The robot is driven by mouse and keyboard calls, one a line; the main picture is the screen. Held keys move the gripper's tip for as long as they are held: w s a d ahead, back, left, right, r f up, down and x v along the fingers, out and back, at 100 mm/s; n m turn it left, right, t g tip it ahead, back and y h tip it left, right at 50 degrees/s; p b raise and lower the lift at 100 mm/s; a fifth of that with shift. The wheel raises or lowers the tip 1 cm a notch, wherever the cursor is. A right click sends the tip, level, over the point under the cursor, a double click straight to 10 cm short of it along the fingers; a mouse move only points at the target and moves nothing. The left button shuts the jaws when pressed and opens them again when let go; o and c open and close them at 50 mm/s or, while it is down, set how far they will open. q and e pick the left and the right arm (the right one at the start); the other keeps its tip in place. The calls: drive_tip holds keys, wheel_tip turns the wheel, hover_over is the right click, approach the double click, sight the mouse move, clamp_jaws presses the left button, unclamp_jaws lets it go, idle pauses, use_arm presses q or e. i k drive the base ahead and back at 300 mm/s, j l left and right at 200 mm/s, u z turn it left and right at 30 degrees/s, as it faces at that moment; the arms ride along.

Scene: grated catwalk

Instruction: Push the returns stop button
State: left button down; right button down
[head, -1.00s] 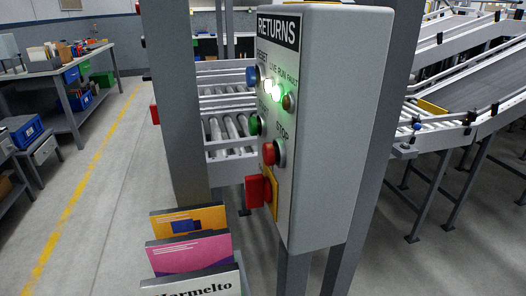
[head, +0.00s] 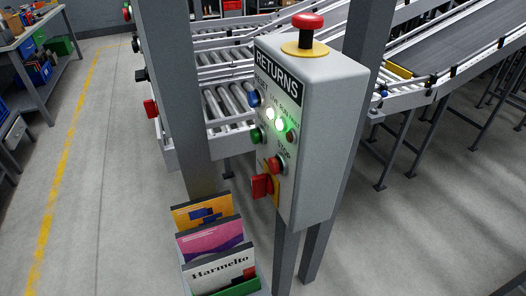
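The grey RETURNS control box (head: 325,140) stands on posts in the middle of the head view, its labelled face turned to the left. The red stop button (head: 276,165) sits low on that face, beside the word STOP. Above it are a green button (head: 257,136), a blue reset button (head: 254,98), lit lamps (head: 275,119) and a dark red lamp (head: 290,136). A red switch handle (head: 262,186) on a yellow plate is below the stop button. A red mushroom button (head: 307,21) on a yellow base is on top of the box. Neither gripper is in view.
A rack of boxes or booklets (head: 217,245) stands at the box's lower left. A grey post (head: 165,90) rises left of the box. Roller conveyors (head: 225,100) run behind and to the right. The floor at left, with a yellow line (head: 58,180), is clear.

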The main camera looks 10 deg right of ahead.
sight(275, 165)
drive_tip(key=i+j+z, duration=0.1)
drive_tip(key=j+z, duration=0.25)
drive_tip(key=j, duration=0.15)
drive_tip(key=j+z, duration=0.3)
drive_tip(key=j, duration=0.15)
drive_tip(key=j+z, duration=0.35)
drive_tip(key=j, duration=0.2)
drive_tip(key=j+z, duration=0.3)
drive_tip(key=j, duration=0.2)
drive_tip(key=k+j+z, duration=0.15)
drive_tip(key=j+z, duration=0.2)
drive_tip(key=k+j+z, duration=0.3)
drive_tip(key=j, duration=0.25)
drive_tip(key=i+j, duration=0.05)
drive_tip(key=i, duration=0.05)
